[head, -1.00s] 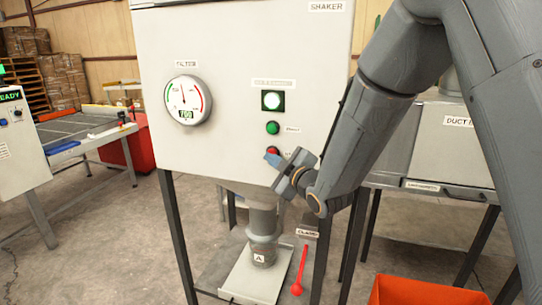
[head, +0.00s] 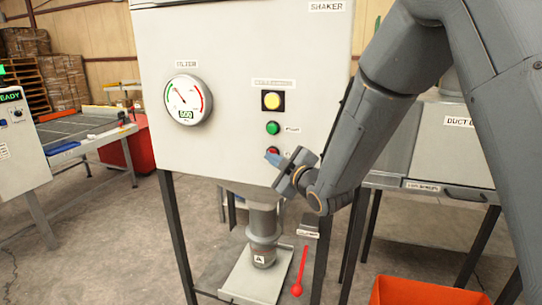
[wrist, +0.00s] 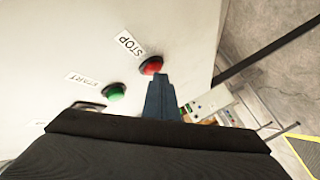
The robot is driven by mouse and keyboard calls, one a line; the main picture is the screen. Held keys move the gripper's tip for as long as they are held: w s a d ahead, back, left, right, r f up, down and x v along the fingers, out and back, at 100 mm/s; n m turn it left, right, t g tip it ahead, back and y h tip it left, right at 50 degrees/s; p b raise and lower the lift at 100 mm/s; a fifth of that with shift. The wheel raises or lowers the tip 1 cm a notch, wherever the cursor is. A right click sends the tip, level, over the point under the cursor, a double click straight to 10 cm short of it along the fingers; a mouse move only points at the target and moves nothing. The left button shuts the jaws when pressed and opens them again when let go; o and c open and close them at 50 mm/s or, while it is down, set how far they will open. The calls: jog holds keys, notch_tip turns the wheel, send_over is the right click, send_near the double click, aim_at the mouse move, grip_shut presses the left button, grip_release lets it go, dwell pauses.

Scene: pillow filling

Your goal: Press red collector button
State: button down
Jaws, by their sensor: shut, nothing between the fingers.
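The red button (head: 272,152) sits on the front of the pale shaker cabinet (head: 230,100), below a green button (head: 273,128). In the wrist view the red button (wrist: 151,65) is labelled STOP and the green button (wrist: 114,92) START. My gripper (head: 273,160) is shut and empty. Its blue fingertips are at the red button's lower edge and partly cover it in the head view. In the wrist view the fingertips (wrist: 160,78) overlap the button's rim; I cannot tell whether they touch it. A square lamp (head: 272,100) above the buttons is yellow.
A gauge (head: 188,100) is left of the buttons. A pipe (head: 263,235) and a red lever (head: 299,272) are below the cabinet. An orange bin (head: 425,292) stands at lower right, a table (head: 75,135) at left.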

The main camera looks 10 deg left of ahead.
jog(key=shift+s, duration=0.9)
jog(key=shift+s, duration=0.1)
jog(key=shift+s+a, duration=0.15)
jog(key=shift+s, duration=1.05)
jog(key=shift+s+a, duration=0.1)
jog(key=shift+s, duration=1.1)
jog(key=s+d+f+m+g+h, duration=0.15)
jog(key=d+f+m+h, duration=0.3)
jog(key=d, duration=0.65)
jog(key=s+d+f+m+g+h, duration=0.15)
jog(key=d+f+m+h, duration=0.3)
jog(key=d, duration=0.65)
jog(key=s+d+f+m+g+h, duration=0.1)
jog(key=s+d+f+m+g, duration=0.1)
jog(key=s+d+m+g, duration=0.2)
jog(key=s+d+f+m+g+h, duration=0.1)
jog(key=s+d+f+m+g, duration=0.2)
jog(key=s+d, duration=0.7)
jog(key=s+m+g, duration=0.2)
jog(key=s, duration=0.3)
jog(key=shift+s+d, duration=0.35)
jog(key=shift+s, duration=0.05)
